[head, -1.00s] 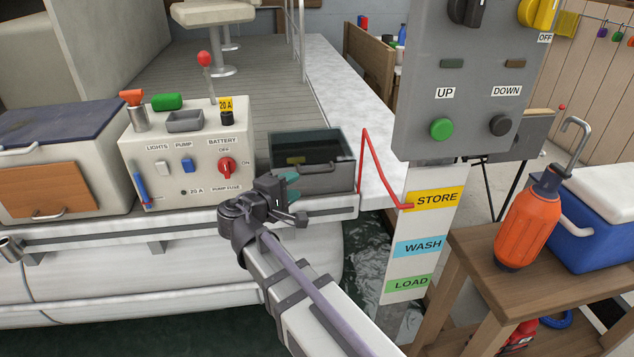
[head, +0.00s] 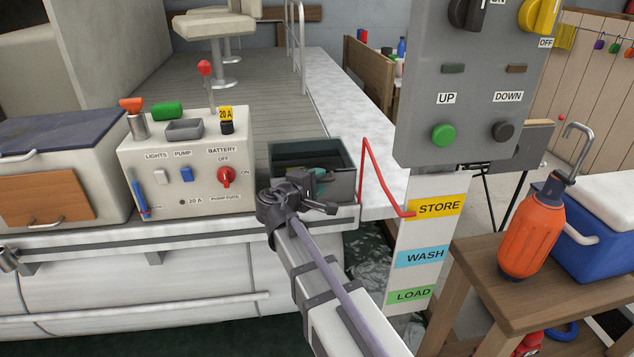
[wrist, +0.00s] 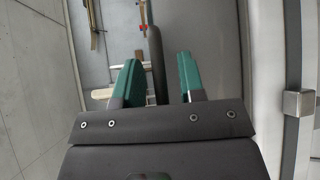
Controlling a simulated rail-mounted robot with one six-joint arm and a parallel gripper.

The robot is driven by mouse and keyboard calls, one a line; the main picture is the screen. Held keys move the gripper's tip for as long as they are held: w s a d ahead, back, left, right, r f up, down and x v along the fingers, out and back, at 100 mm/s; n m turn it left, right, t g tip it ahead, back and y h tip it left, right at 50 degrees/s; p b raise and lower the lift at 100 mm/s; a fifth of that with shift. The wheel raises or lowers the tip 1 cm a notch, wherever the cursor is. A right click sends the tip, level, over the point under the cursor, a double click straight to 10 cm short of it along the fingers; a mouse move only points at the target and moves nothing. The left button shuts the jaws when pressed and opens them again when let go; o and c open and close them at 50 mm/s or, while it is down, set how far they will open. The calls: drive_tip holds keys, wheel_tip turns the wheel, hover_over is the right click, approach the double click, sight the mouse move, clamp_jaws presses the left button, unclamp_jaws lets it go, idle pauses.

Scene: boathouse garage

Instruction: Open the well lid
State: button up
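A cream control console (head: 190,165) stands just left of the box. A red bent rail (head: 375,165) and a grey UP/DOWN panel (head: 470,110) are close on the right. An orange bottle (head: 530,230) stands on a wooden table (head: 500,295).

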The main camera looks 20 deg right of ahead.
clamp_jaws()
drive_tip(key=shift+r, duration=0.15)
